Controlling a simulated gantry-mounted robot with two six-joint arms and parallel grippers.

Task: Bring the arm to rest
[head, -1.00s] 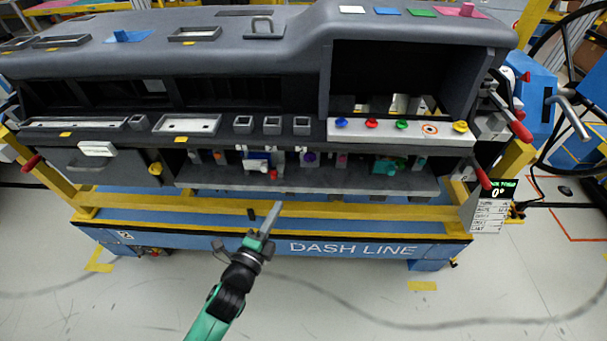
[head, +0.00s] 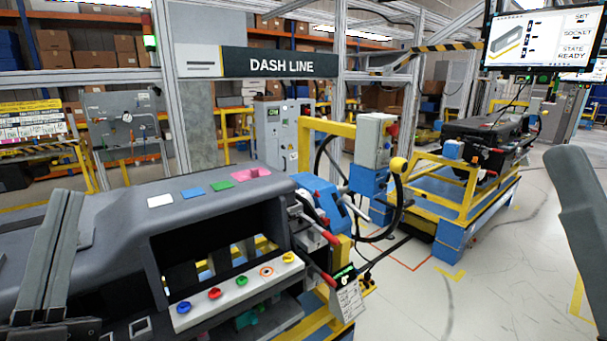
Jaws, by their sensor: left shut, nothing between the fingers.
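My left gripper (head: 67,196) stands upright at the lower left of the head view, its two long grey fingers shut together and empty. It shows in front of the left part of the dark grey dashboard module (head: 120,205) and hides some of it; I cannot tell the gap between them. A grey finger-like part of my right gripper (head: 585,215) shows at the right edge. The rest of it is cut off, so its opening cannot be told.
The module carries a white panel with coloured knobs (head: 238,293) and coloured patches on top. Red-handled levers (head: 322,232) and a blue unit stick out at its right end. Another yellow-and-blue cart (head: 465,205) stands beyond. Open floor (head: 470,300) lies to the right.

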